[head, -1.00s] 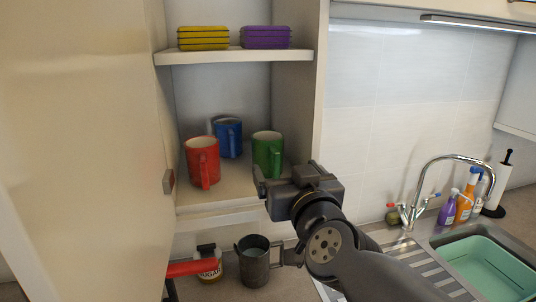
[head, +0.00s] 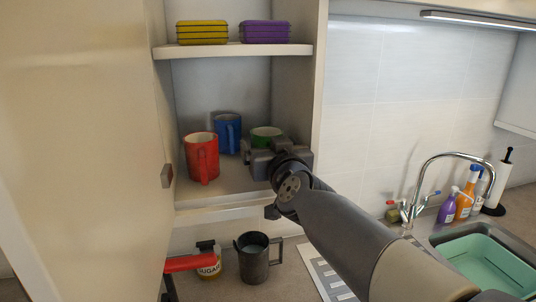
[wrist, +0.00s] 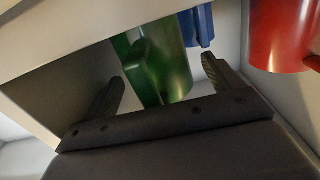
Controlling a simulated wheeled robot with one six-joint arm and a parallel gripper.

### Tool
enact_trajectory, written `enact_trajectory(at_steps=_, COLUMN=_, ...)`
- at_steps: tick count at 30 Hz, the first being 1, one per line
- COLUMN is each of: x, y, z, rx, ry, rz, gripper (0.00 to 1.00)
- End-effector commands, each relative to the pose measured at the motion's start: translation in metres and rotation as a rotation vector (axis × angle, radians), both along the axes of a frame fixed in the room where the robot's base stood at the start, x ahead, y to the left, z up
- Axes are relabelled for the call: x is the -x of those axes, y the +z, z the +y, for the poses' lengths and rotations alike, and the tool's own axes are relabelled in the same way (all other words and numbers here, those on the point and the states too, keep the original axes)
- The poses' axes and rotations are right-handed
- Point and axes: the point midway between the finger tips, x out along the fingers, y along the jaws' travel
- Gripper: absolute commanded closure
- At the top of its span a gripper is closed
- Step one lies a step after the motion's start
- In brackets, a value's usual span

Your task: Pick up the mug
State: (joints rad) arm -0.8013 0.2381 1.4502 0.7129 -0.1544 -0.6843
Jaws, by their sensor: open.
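Several mugs are in view, and the pictures do not settle which one is meant. A green mug (head: 266,131) stands on the lower cabinet shelf at the right, mostly hidden behind my gripper (head: 262,158). In the wrist view the green mug (wrist: 168,62) and its handle lie beyond and between the two open fingers of my gripper (wrist: 162,85). A red mug (head: 202,157) stands at the left of the shelf. A blue mug (head: 227,133) stands further back between them. A dark grey mug (head: 254,262) stands on the counter below.
The cabinet door (head: 85,150) is open at the left. The upper shelf (head: 235,51) holds a yellow stack (head: 202,32) and a purple stack (head: 265,32). A sugar jar (head: 208,260) stands beside the grey mug. A sink basin (head: 485,265) is at the right.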

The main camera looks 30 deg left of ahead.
Motion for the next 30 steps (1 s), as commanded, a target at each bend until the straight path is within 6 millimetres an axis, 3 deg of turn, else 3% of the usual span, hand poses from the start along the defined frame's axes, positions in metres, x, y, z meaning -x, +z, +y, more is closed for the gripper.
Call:
enact_trajectory(at_steps=10, x=-0.0056, y=0.0000, z=0.0044, rx=0.000, ry=0.000, rz=0.000, gripper=0.13)
enact_trajectory(at_steps=30, x=-0.0054, y=0.0000, z=0.0043, rx=0.001, ry=0.000, rz=-0.001, gripper=0.68)
